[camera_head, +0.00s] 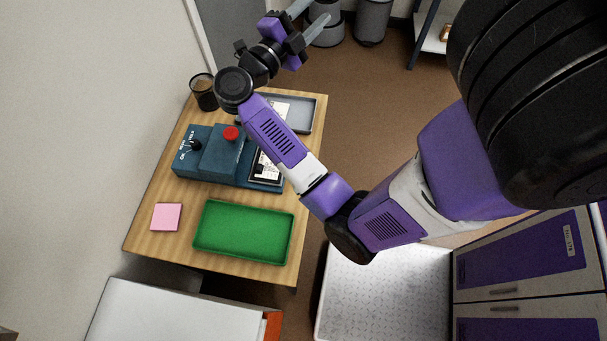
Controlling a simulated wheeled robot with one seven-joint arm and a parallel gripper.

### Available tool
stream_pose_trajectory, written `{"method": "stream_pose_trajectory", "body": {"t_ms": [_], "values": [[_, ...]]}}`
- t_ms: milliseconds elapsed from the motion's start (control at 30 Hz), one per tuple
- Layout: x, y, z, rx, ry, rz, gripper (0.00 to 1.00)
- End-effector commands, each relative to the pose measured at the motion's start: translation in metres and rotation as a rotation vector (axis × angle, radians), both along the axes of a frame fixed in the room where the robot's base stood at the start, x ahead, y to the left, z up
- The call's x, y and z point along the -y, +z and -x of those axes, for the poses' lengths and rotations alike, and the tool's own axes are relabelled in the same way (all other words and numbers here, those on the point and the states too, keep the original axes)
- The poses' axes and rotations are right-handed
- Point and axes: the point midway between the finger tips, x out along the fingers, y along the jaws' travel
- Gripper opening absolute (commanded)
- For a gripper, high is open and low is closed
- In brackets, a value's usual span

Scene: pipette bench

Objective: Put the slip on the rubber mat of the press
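The press (212,155) is a blue machine with a red knob on top, standing on the wooden table. At its right end a dark pad, seemingly the rubber mat (267,181), shows partly, with a white printed paper (259,166) on it; my arm hides much of both. Another white paper, perhaps a slip (283,107), lies in the grey tray (304,119) behind the press, also partly covered by my arm. I cannot tell which paper is the slip. My gripper (313,15) is beyond the table's far edge, its two light fingers apart, with nothing visible between them.
An empty green tray (243,232) and a pink note pad (166,217) lie on the near part of the table (146,243). A black mesh cup (204,92) stands at the far left corner. Grey bins (372,20) stand on the floor behind.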

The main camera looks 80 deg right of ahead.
Motion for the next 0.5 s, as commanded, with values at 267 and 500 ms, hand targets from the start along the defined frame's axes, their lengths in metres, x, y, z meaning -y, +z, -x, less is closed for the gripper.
{"method": "stream_pose_trajectory", "body": {"t_ms": [267, 500], "values": [[-0.06, 0.08, -0.025, -0.362, 0.399, 0.484, 0.42], [-0.16, 0.068, -0.054, -0.686, 0.815, 0.686, 0.42]]}}
